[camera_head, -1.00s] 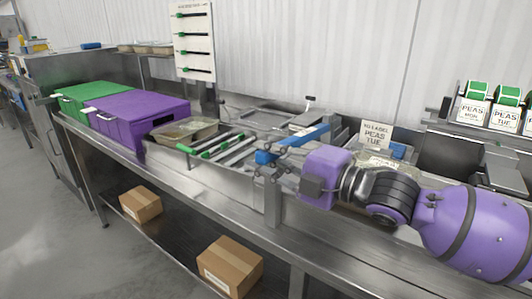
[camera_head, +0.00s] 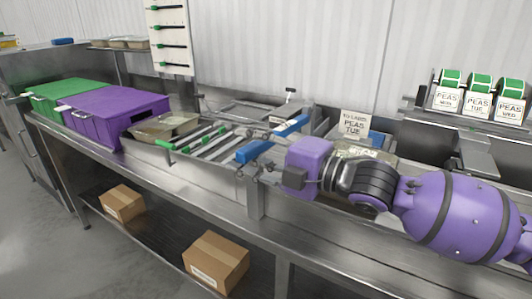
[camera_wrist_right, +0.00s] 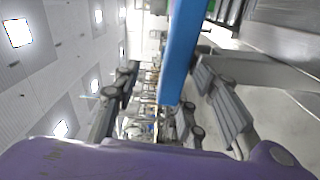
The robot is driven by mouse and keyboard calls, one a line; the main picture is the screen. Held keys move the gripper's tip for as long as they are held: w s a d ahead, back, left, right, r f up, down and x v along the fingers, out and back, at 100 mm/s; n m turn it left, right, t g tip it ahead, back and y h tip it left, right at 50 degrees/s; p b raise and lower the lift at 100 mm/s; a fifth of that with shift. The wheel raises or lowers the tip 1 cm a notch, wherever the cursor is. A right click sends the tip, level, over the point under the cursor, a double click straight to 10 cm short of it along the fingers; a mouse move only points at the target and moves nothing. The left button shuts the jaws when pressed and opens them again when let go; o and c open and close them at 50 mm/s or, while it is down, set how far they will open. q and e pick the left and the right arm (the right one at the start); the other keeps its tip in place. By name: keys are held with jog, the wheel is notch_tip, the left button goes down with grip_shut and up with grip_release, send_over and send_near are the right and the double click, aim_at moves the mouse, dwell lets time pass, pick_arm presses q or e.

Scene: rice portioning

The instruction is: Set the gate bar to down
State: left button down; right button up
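The gate bar is a long blue bar (camera_head: 292,126) lying slantwise across the roller conveyor line, by a grey post (camera_head: 256,196) at the counter's front edge. My right gripper (camera_head: 250,153) reaches in from the right, with its fingers spread on either side of the bar. In the right wrist view, the blue bar (camera_wrist_right: 182,50) passes between the two separated fingers (camera_wrist_right: 165,105), with gaps visible at both sides. The gripper's purple wrist hides part of the bar and what lies behind it. My left gripper is out of view.
A "PEAS TUE" sign (camera_head: 354,125) stands behind my right arm. Label rolls (camera_head: 480,95) sit at the right. Cardboard boxes lie on the lower shelf.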

jog(key=v, duration=1.1)
jog(key=shift+s+d, duration=0.2)
